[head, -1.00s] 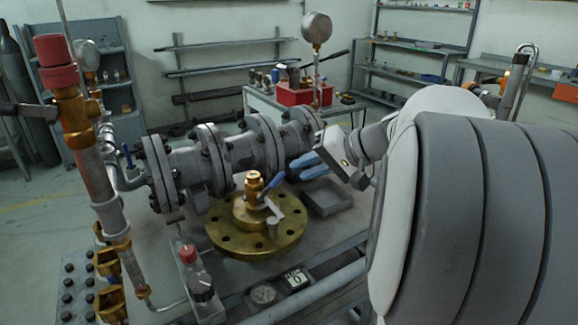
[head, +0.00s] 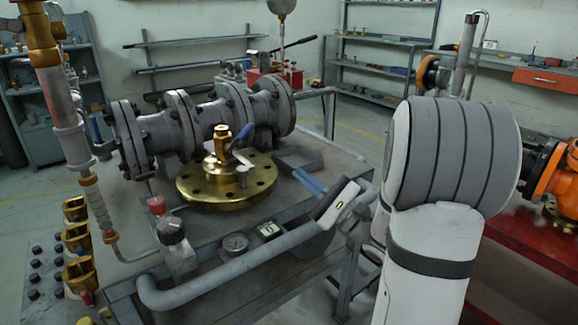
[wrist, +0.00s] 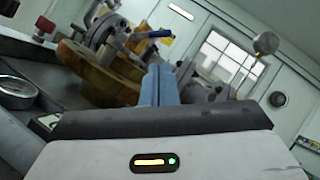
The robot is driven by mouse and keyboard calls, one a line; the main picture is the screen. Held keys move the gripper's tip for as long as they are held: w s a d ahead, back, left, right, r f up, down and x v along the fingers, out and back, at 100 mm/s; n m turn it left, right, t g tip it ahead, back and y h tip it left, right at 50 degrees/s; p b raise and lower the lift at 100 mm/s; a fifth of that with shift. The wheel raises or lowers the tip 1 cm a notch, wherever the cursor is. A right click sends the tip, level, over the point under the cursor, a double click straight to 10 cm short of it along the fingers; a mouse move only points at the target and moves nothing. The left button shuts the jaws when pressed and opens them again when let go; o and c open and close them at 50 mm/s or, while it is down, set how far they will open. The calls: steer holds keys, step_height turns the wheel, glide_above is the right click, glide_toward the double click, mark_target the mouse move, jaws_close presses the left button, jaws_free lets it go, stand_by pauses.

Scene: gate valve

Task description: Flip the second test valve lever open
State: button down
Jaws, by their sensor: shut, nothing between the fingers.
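A small brass valve (head: 221,143) stands upright on a round brass flange (head: 212,191) on the bench. Its blue lever (head: 243,134) slants up to the right in the head view. In the wrist view a blue lever (wrist: 152,34) sticks out to the right above the flange (wrist: 92,72). Another blue handle (head: 95,130) shows by the left pipe; I cannot tell which lever counts as second. My gripper (head: 309,181), with blue fingers, is shut and empty. It is to the right of the flange near the bench's front edge, apart from the lever; its fingers (wrist: 158,85) point toward the flange area.
A grey flanged pipe valve (head: 172,132) lies behind the brass flange. A grey tray (head: 298,160) sits to its right. A front rail (head: 230,268), gauge (head: 235,242) and red-topped fitting (head: 158,206) line the near edge. Brass-fitted pipework (head: 66,120) stands at left.

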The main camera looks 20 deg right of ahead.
mark_target(240, 138)
steer(key=b+x, duration=0.1)
steer(key=x, duration=1.2)
steer(key=shift+w+a+r, duration=0.1)
steer(key=shift+w, duration=0.05)
